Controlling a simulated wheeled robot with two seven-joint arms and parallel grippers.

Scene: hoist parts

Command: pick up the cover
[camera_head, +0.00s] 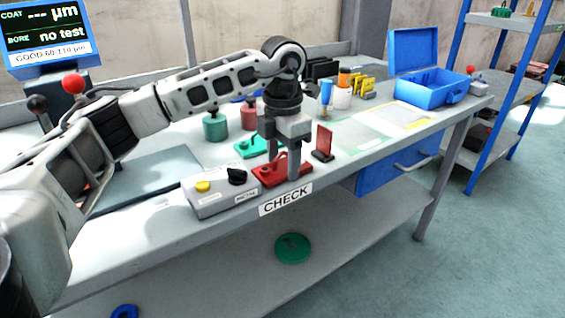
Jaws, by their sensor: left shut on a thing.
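My left arm reaches in from the left, and its gripper (284,167) points straight down near the front edge of the workbench. Its fingers are shut on a red flat part (265,174), which looks like the cover. The red part is at the bench top, just behind the CHECK label; I cannot tell whether it still touches the bench. The fingers hide part of it. A similar green flat part (248,147) lies behind, partly hidden by the gripper. My right gripper is not in view.
A grey box (222,196) with a yellow button and black knob stands left of the gripper. A red upright piece (324,142) stands close on the right. Green and red weights (215,127) are behind. An open blue toolbox (430,90) stands at the far right.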

